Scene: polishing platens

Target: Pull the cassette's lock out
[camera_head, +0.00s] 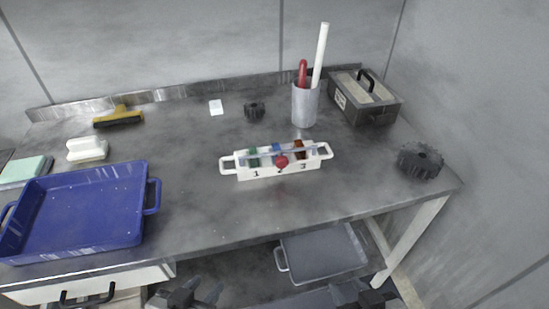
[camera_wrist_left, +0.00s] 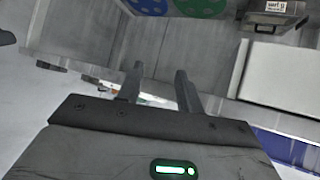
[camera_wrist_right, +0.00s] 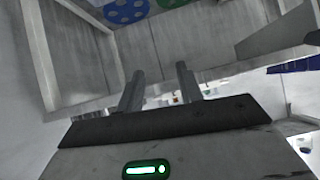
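The white cassette (camera_head: 262,172) stands near the middle of the table in the head view, with a loop handle at each end. Its front shows the numbers 1, 2 and 3, with green, blue and brown pieces in its slots. A clear bar lies along its top, and a red knob (camera_head: 282,161) sits at its front middle. My left gripper (camera_head: 202,292) is low, in front of the table edge; its fingers are apart and empty in the left wrist view (camera_wrist_left: 158,82). My right gripper (camera_head: 362,290) is also low and away from the cassette; its fingers are apart and empty in the right wrist view (camera_wrist_right: 160,85).
A blue tray (camera_head: 150,212) lies at the left. A grey cup (camera_head: 305,106) with a red and a white tool, a grey box (camera_head: 385,116) and a black gear (camera_head: 420,160) stand at the right. A smaller gear (camera_head: 254,110) lies behind. The table around the cassette is clear.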

